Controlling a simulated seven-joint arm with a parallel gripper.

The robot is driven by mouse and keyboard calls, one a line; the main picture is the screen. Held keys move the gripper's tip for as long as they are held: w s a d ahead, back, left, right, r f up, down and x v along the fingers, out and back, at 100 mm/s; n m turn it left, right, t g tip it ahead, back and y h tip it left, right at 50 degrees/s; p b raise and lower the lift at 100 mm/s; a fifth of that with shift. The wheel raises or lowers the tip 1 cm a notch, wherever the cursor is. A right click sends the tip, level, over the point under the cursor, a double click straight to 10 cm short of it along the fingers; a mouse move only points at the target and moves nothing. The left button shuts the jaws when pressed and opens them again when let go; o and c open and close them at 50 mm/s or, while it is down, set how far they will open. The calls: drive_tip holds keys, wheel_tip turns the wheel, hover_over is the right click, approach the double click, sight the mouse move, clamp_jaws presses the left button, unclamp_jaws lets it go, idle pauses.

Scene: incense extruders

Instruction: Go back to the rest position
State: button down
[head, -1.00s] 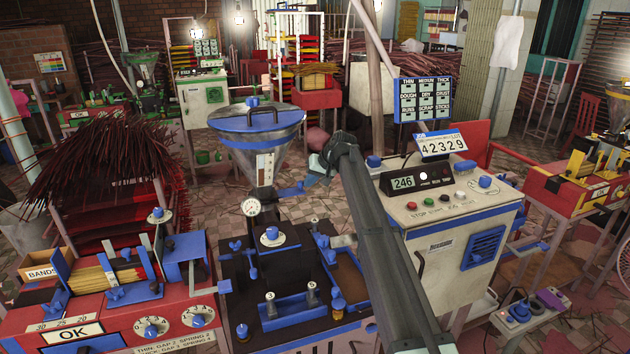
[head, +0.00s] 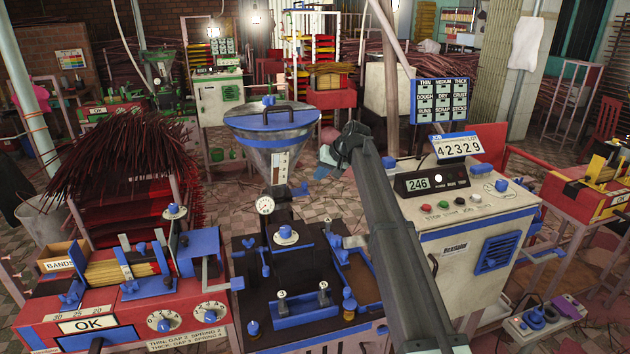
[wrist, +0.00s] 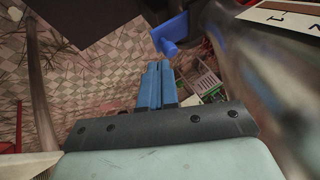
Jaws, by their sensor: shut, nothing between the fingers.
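My gripper (head: 325,160) hangs in the air at the end of my arm, just right of the steel hopper cone, apart from the machine top below it. In the wrist view its two blue fingers (wrist: 155,86) are pressed together with nothing between them. The hopper (head: 277,150) has a blue lid (head: 272,120) and a pale level strip. In the wrist view a blue handle (wrist: 170,34) shows close beyond the fingertips, and the blurred hopper side (wrist: 250,70) fills the right.
The control cabinet (head: 470,245) with a counter sign (head: 455,146) stands to the right. The red stick machine (head: 130,300) and a heap of dark red sticks (head: 125,160) are at left. The dark machine top (head: 265,315) lies below. Tiled floor shows behind.

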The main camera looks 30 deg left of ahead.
drive_tip(key=v, duration=0.5)
drive_tip(key=s+f+m+t+h, duration=0.1)
drive_tip(key=s+f+m+t, duration=0.2)
drive_tip(key=s+f, duration=0.7)
drive_tip(key=s+d+f+n+h, duration=0.2)
drive_tip(key=s+d+f+h, duration=0.35)
drive_tip(key=s+d, duration=1)
drive_tip(key=s+d+f+m+g+h, duration=0.1)
drive_tip(key=s+d+f+m+g, duration=0.2)
drive_tip(key=d+f, duration=1.35)
drive_tip(key=s+d+f+g+h, duration=0.1)
drive_tip(key=s+d+f+g, duration=0.3)
drive_tip(key=d+f, duration=1.25)
drive_tip(key=s+d+f+m+g, duration=0.1)
drive_tip(key=s+d+f, duration=0.2)
drive_tip(key=s+f, duration=0.2)
drive_tip(key=s+d+f+m+g, duration=0.1)
drive_tip(key=s+d+f, duration=0.3)
drive_tip(key=s, duration=0.7)
drive_tip(key=s+d+f+m+g+y, duration=0.1)
drive_tip(key=s+d+f+g, duration=0.1)
drive_tip(key=s+f, duration=0.5)
drive_tip(key=shift+s+d+f, duration=0.3)
drive_tip(key=shift+s+d, duration=0.5)
drive_tip(key=shift+s, duration=0.15)
